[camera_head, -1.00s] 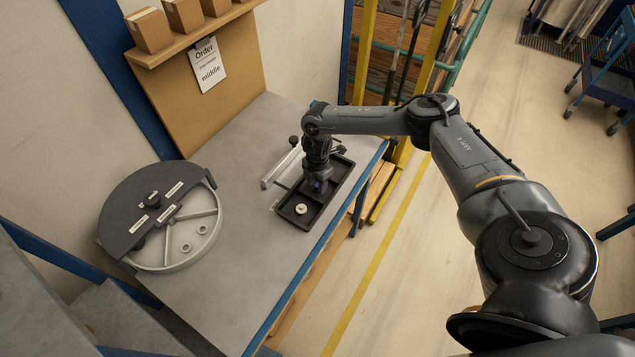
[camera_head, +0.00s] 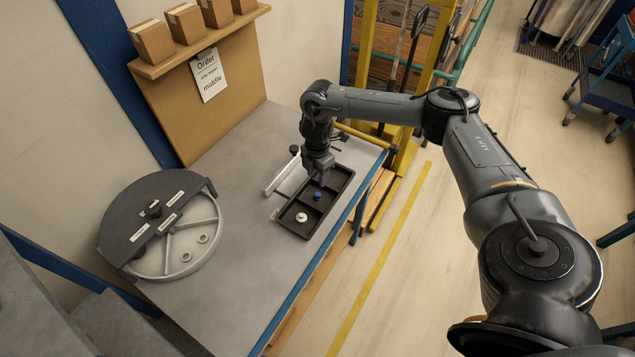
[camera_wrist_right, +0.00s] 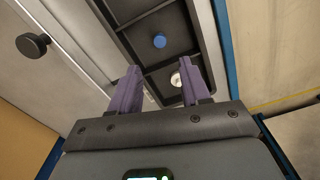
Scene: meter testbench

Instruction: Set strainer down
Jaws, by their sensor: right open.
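A small round blue piece (camera_head: 317,195) sits in the middle compartment of a black tray (camera_head: 346,168) on the bench; it also shows in the right wrist view (camera_wrist_right: 159,41). I cannot tell for sure that this is the strainer. A small white round piece (camera_head: 301,217) lies in the tray's near compartment and also in the right wrist view (camera_wrist_right: 176,79). My right gripper (camera_head: 318,179) is just above the tray, over the blue piece. Its two purple fingers are apart and empty in the right wrist view (camera_wrist_right: 159,68). My left gripper is not seen.
A round housing (camera_head: 180,240) with a dark labelled half cover (camera_head: 140,205) stands at the left of the bench (camera_head: 240,150). A light bar (camera_head: 281,176) with a black knob (camera_wrist_right: 33,45) lies beside the tray. Cardboard boxes (camera_head: 187,24) stand on the shelf above the order card (camera_head: 208,75).

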